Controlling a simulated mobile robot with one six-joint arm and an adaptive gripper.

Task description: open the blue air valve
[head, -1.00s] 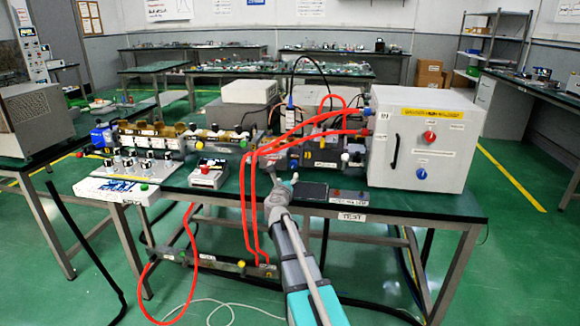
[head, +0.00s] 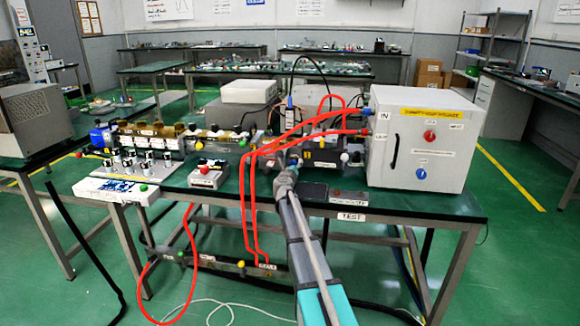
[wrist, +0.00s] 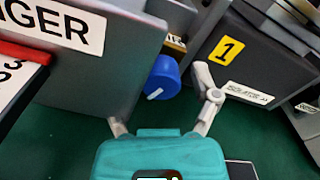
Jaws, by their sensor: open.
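A blue round knob (wrist: 163,78) with a white pointer mark shows in the wrist view, beside the edge of a grey panel (wrist: 100,55). My gripper (wrist: 160,97) is open, with its fingers spread on either side of the knob's lower end in that picture. I see no finger closed on the knob; whether one touches it I cannot tell. The upper part of the left finger is hidden by the grey panel. In the head view my gripper (head: 292,166) is low over the bench at the equipment, and the knob there is hidden or too small to make out.
A dark box (wrist: 255,60) with a yellow "1" label stands close to the right finger. In the head view, red hoses (head: 252,200) hang left of my arm. A white cabinet (head: 410,140) with red and blue knobs stands to the right on the bench.

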